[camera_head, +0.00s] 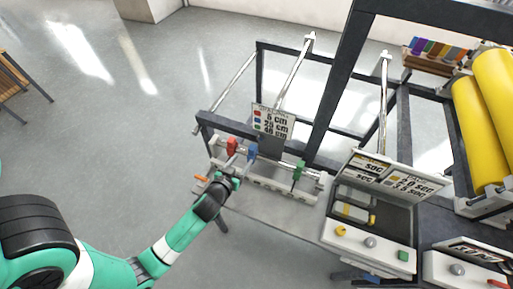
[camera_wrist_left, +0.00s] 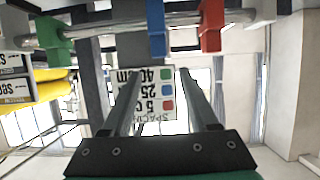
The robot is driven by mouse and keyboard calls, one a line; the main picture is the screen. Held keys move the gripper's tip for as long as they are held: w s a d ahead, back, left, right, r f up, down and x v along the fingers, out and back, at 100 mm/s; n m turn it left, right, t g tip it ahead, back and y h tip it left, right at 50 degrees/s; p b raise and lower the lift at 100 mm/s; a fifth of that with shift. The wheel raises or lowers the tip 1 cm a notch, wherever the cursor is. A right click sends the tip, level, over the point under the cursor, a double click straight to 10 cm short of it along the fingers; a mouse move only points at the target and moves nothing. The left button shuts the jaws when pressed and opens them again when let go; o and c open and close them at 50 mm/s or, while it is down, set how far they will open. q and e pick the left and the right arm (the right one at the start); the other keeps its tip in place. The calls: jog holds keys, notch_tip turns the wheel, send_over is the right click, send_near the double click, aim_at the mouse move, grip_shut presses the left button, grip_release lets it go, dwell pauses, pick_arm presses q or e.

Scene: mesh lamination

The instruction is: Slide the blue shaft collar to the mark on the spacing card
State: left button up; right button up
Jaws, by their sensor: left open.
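The blue shaft collar (camera_head: 252,152) sits on a horizontal metal shaft, between the red collar (camera_head: 232,147) close on its left and the green collar (camera_head: 298,170) farther right. In the left wrist view the blue collar (camera_wrist_left: 156,28) is at the top, beside the red collar (camera_wrist_left: 210,27). The spacing card (camera_head: 272,122) stands behind the shaft; its blue square is beside "25". It also shows upside down in the wrist view (camera_wrist_left: 155,100). My left gripper (camera_head: 237,167) is open and empty, just in front of the red and blue collars. My right gripper is not in view.
A control panel (camera_head: 370,235) with sign plates stands right of the shaft. Yellow rollers (camera_head: 493,100) are at the far right. Dark frame posts and metal rails rise behind the shaft. A stretch of shaft between the blue and green collars is clear.

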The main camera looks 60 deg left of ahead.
aim_at(252, 147)
pick_arm(q)
jog(key=b+x, duration=0.1)
jog(key=x, duration=0.9)
jog(key=shift+w+a+f+b, duration=0.1)
jog(key=shift+w+a+b, duration=0.15)
jog(key=shift+w+b, duration=0.05)
grip_shut()
dwell(0.8)
